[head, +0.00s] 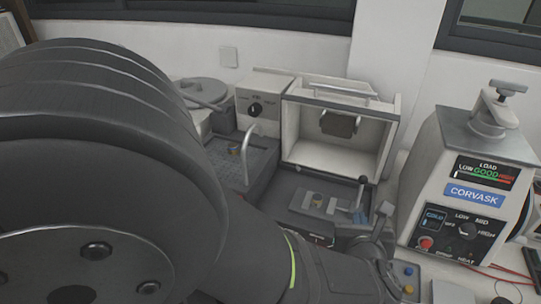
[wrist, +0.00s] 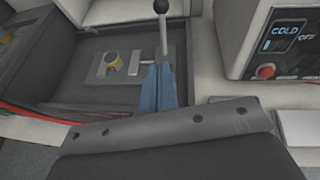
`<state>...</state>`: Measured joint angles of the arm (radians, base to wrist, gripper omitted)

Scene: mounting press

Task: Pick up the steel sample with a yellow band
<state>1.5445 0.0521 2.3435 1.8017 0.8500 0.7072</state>
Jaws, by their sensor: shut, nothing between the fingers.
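A small steel sample with a yellow band (wrist: 113,64) sits on a grey fixture plate (wrist: 133,76) in the wrist view. It also shows in the head view (head: 317,200), small, in front of the open white chamber. My gripper (wrist: 157,68) has blue fingers that are shut together with nothing between them. In the wrist view they appear to the right of the sample, apart from it. In the head view my gripper (head: 359,214) is also right of the sample, by a black-knobbed lever (head: 363,181).
The lever (wrist: 161,8) rises right behind my fingertips in the wrist view. The open white chamber (head: 289,131) stands behind the fixture. A white Corvask control unit (head: 474,192) stands at the right.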

